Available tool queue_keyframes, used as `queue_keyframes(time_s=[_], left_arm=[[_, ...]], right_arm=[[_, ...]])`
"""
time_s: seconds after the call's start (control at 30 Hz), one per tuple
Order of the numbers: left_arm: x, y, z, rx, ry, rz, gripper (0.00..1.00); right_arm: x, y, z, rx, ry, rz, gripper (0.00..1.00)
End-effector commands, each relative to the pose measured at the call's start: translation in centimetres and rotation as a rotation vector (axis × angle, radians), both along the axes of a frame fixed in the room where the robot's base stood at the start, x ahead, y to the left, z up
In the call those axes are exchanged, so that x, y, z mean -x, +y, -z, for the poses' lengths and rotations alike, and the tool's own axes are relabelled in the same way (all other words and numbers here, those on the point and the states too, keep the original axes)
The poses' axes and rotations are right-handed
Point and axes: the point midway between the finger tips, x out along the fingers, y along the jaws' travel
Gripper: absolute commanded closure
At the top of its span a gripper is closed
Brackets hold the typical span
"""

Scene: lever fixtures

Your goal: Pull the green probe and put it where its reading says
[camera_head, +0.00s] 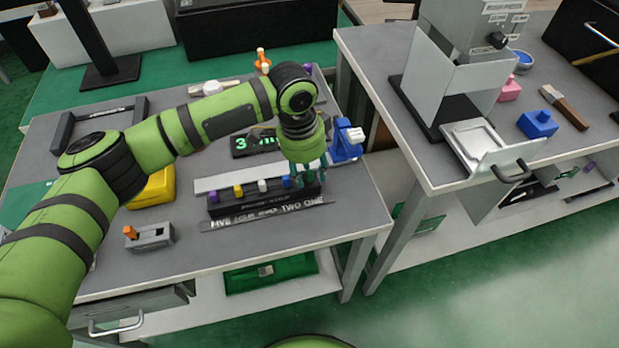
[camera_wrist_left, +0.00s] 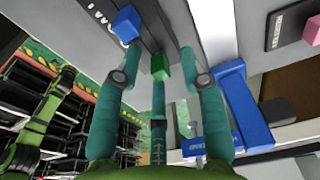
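The green probe (camera_wrist_left: 160,67) shows in the left wrist view between the fingers of my left gripper (camera_wrist_left: 158,58), with a visible gap on each side. In the head view, my left gripper (camera_head: 308,177) points down over the right end of a dark rack (camera_head: 250,205) and hides the probe there. Purple, yellow, white and blue knobs stand along the rack. A label strip (camera_head: 268,214) in front reads FIVE at its left end and TWO ONE at its right. A black display (camera_head: 240,146) behind shows a green 3 and bars, partly covered by my arm. My right gripper is not in view.
A blue fixture (camera_head: 345,140) stands close right of my left gripper. A yellow block (camera_head: 153,188) and a grey fixture with an orange lever (camera_head: 150,236) are on the left. The bench's front right corner is clear. A second bench (camera_head: 400,75) is across a gap.

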Motion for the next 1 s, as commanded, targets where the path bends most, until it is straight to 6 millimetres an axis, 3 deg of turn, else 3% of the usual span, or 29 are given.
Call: queue_keyframes(time_s=[0.03,0.1,0.2,0.23,0.27,0.3,1.0], left_arm=[[0.01,-0.01,-0.01,0.0,0.0,0.0,0.82],[0.0,-0.01,-0.01,0.0,0.0,0.0,1.0],[-0.03,0.01,-0.01,0.001,-0.001,0.0,1.0],[-0.05,0.01,-0.02,0.001,-0.001,0.0,0.87],[-0.05,0.01,-0.03,0.001,-0.001,0.0,0.99],[-0.07,0.01,-0.03,0.0,-0.002,-0.001,1.0],[-0.13,0.06,-0.44,0.0,-0.003,-0.002,1.0]], right_arm=[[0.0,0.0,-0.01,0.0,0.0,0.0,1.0],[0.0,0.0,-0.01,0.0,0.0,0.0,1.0],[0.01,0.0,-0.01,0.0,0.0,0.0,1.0],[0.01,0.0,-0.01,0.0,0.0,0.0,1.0],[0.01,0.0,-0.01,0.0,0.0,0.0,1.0],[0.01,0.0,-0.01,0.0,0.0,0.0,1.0],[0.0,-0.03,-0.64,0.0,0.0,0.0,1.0]])
